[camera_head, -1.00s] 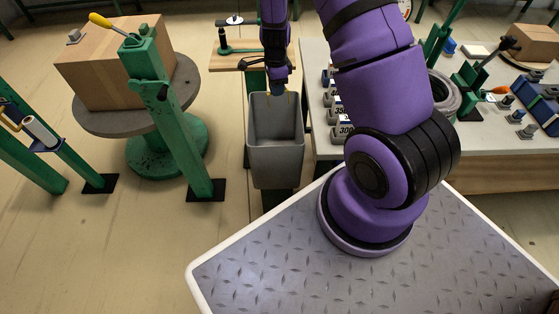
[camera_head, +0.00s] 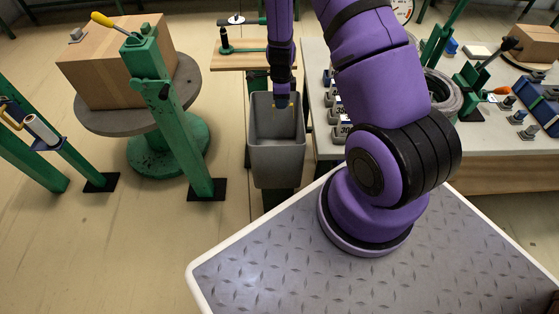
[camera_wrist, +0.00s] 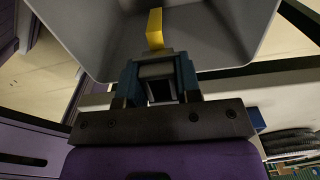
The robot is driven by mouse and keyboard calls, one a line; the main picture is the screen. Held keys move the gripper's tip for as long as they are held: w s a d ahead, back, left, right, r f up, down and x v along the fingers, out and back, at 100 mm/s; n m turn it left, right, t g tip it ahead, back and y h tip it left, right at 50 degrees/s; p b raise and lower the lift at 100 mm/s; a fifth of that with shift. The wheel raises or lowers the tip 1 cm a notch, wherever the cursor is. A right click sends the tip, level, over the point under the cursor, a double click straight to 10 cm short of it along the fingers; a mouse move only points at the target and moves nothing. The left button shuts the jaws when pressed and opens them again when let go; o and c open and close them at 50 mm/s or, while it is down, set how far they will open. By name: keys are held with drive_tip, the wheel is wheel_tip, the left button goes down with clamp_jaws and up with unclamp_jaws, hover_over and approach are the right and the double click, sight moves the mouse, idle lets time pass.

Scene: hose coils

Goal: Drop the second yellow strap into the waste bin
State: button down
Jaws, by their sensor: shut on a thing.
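The waste bin (camera_head: 277,163) is a tall grey open-topped tub beside the table in the head view. Its pale inside also fills the top of the wrist view (camera_wrist: 215,43). My gripper (camera_head: 283,104) points down at the bin's mouth, with its tips inside the outline of the opening. In the wrist view, my gripper (camera_wrist: 158,68) is shut on a yellow strap (camera_wrist: 155,28), which sticks out beyond the fingertips towards the bin's inside. In the head view only small yellow bits show at the tips. I cannot tell the exact depth of the tips.
A grey-topped table (camera_head: 316,55) with a row of weights and a hose coil (camera_head: 443,92) stands right of the bin. A small wooden stand (camera_head: 228,61) is behind it. A cardboard box (camera_head: 105,65) on a round turntable and a green post (camera_head: 170,120) stand left.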

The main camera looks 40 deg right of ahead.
drive_tip(key=c, duration=0.7)
unclamp_jaws()
drive_tip(key=shift+c, duration=0.2)
wheel_tip(320, 180, up, 11)
drive_tip(key=shift+f, duration=0.1)
